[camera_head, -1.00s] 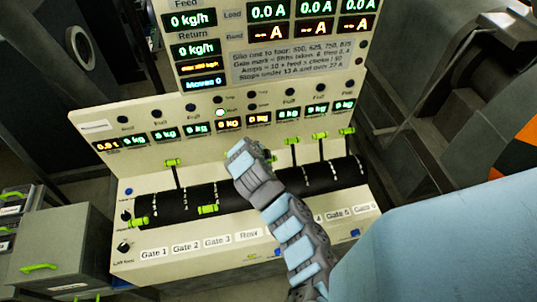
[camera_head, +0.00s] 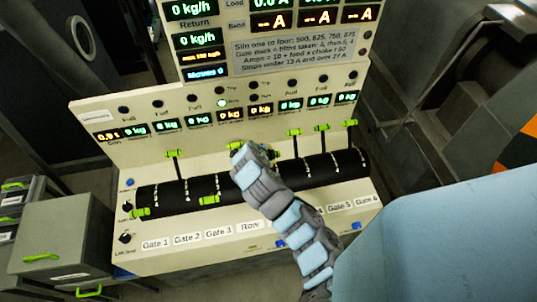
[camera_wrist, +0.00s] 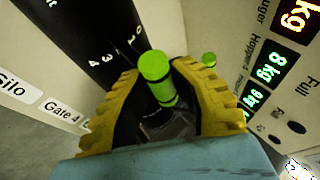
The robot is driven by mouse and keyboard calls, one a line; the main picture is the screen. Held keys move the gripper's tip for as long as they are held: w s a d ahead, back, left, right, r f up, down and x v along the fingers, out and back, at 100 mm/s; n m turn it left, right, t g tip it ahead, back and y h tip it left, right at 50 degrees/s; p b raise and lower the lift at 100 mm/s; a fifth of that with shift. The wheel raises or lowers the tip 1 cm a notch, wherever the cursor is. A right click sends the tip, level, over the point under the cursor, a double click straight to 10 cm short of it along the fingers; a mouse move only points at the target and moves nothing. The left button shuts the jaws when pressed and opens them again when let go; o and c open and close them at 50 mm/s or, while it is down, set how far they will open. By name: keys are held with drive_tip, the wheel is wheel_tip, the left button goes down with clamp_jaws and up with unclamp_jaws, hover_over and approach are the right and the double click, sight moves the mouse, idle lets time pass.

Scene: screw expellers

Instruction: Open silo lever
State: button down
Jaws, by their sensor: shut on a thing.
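My gripper (camera_wrist: 158,105) is shut on a green lever handle (camera_wrist: 155,68), with a yellow finger on each side of it. The handle stands up from a dark drum marked with numbers (camera_wrist: 90,35). Labels "Silo" (camera_wrist: 14,88) and "Gate 4" (camera_wrist: 62,114) show beside the drum at left, so the held lever appears to be the silo lever, though the match is not certain. In the head view my gripper (camera_head: 250,160) is over the middle of the lever row and hides the held handle and the silo label.
Other green-handled levers stand on both sides: one up (camera_head: 174,153), one low (camera_head: 208,200), one low at far left (camera_head: 141,212), and two up at right (camera_head: 321,127), (camera_head: 350,123). Another green knob (camera_wrist: 209,59) is close beside my finger. Displays (camera_head: 230,114) line the panel behind.

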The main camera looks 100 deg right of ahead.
drive_tip(key=shift+a+f, duration=0.15)
drive_tip(key=shift+f, duration=0.05)
drive_tip(key=c, duration=0.9)
unclamp_jaws()
drive_tip(key=shift+o, duration=0.2)
drive_tip(key=shift+r, duration=0.1)
drive_tip(key=shift+w+a+r, duration=0.2)
drive_tip(key=shift+r, duration=0.3)
drive_tip(key=v, duration=0.6)
drive_tip(key=shift+a, duration=0.2)
drive_tip(key=shift+w, duration=0.1)
